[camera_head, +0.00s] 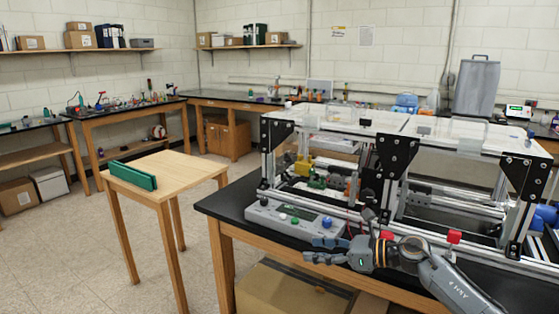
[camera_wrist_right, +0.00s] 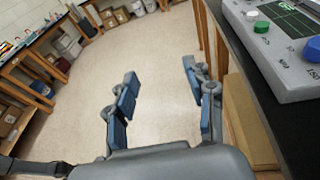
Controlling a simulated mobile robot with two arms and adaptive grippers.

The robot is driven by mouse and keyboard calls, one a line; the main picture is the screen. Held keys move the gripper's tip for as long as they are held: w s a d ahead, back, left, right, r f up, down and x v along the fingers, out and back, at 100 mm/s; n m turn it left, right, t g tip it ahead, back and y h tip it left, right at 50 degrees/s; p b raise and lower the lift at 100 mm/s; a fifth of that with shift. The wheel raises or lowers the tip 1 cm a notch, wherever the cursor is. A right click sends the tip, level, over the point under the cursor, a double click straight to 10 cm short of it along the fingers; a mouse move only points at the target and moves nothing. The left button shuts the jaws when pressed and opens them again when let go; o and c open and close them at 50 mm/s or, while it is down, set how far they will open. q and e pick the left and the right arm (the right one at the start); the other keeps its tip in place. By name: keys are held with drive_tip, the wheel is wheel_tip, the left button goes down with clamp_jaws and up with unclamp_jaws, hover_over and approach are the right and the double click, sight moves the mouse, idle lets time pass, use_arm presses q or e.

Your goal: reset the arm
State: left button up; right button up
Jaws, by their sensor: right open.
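My right arm comes in from the lower right in the head view. Its gripper (camera_head: 318,250) points left and is beside the front edge of the black bench. In the right wrist view the right gripper (camera_wrist_right: 160,98) is open, with its two blue-padded fingers apart. Nothing is between them, and only the floor shows beyond. My left gripper is not in view.
A grey control box (camera_head: 290,220) with coloured knobs sits close to my right gripper; it also shows in the right wrist view (camera_wrist_right: 285,70). Behind stands the extrusion frame (camera_head: 395,150). A wooden table (camera_head: 180,175) holds a green object (camera_head: 132,176). Floor lies between.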

drive_tip(key=s+a+r+m+t+y, duration=0.1)
drive_tip(key=s+a+m+t, duration=0.1)
drive_tip(key=a+m+t, duration=0.45)
drive_tip(key=s+d+f+m+t+h, duration=0.1)
drive_tip(key=s+d+f+m+h, duration=0.55)
drive_tip(key=m, duration=0.85)
drive_tip(key=s+d+f+m+t+h, duration=0.1)
drive_tip(key=s+d+f+m+h, duration=0.6)
drive_tip(key=m, duration=0.8)
drive_tip(key=s+d+f+m+g, duration=0.1)
drive_tip(key=s+f+m+g, duration=0.25)
drive_tip(key=s, duration=0.55)
drive_tip(key=s+d+f+m+g+h, duration=0.1)
drive_tip(key=s+d+f+m+g, duration=0.2)
drive_tip(key=s, duration=0.6)
drive_tip(key=s+f+m+g, duration=0.4)
drive_tip(key=s+g, duration=0.1)
drive_tip(key=s, duration=0.4)
wheel_tip(320, 180, down, 25)
drive_tip(key=s+g, duration=0.1)
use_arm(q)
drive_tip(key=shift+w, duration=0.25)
use_arm(e)
drive_tip(key=s+d+f+n+g, duration=0.1)
drive_tip(key=s+d+f, duration=0.2)
drive_tip(key=s+f, duration=1.4)
drive_tip(key=shift+h, duration=0.25)
